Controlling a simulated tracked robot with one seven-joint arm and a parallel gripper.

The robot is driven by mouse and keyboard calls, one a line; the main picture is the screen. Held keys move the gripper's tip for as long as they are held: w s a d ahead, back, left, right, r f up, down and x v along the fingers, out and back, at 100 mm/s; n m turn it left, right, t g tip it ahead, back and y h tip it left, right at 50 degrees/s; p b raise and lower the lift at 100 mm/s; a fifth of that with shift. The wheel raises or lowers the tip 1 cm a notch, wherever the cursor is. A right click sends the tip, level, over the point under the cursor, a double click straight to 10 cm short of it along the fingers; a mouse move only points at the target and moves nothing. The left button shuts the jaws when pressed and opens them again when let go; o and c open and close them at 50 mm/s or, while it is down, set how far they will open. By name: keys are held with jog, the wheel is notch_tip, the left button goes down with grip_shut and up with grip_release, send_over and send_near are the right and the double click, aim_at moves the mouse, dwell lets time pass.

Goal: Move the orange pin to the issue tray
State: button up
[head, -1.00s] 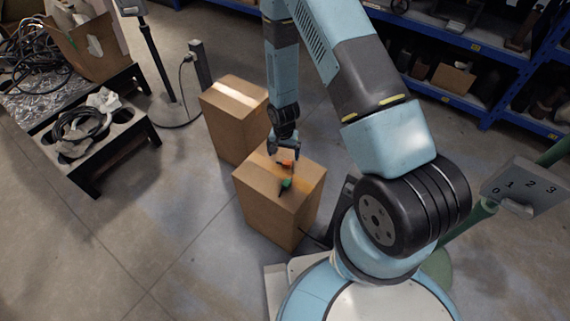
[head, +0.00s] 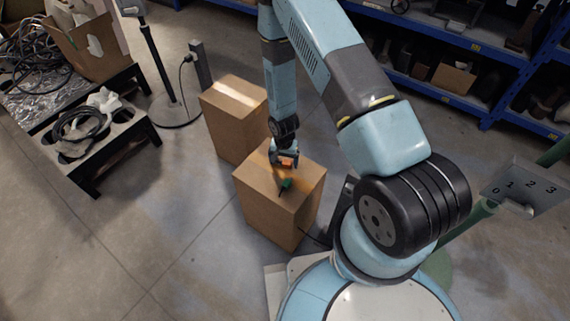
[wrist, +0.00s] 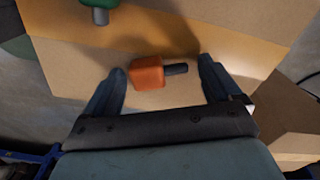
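The orange pin (wrist: 148,73) lies on top of a cardboard box (head: 258,180), its dark shaft pointing right in the wrist view. In the head view the orange pin (head: 287,162) shows just at my gripper (head: 286,163). In the wrist view my gripper (wrist: 163,80) is open, one finger on each side of the pin, with a gap at the right beyond the shaft. The left finger is close to the orange head; I cannot tell whether it touches. A green pin (head: 286,184) lies nearer on the same box and shows in the wrist view (wrist: 98,8). I cannot make out an issue tray.
A second cardboard box (head: 230,125) stands behind the first. A dark bench (head: 125,135) with cables is at the left. Blue shelving (head: 470,55) stands at the back right. A panel marked with numbers (head: 525,185) is at the right. The floor at the front left is clear.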

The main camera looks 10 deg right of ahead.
jog(key=c, duration=1.3)
jog(key=shift+o, duration=0.2)
jog(key=shift+w+r, duration=0.1)
jog(key=shift+r, duration=0.5)
jog(key=s+r, duration=1.2)
jog(key=s, duration=0.1)
jog(key=shift+s+d, duration=0.4)
jog(key=shift+d, duration=0.05)
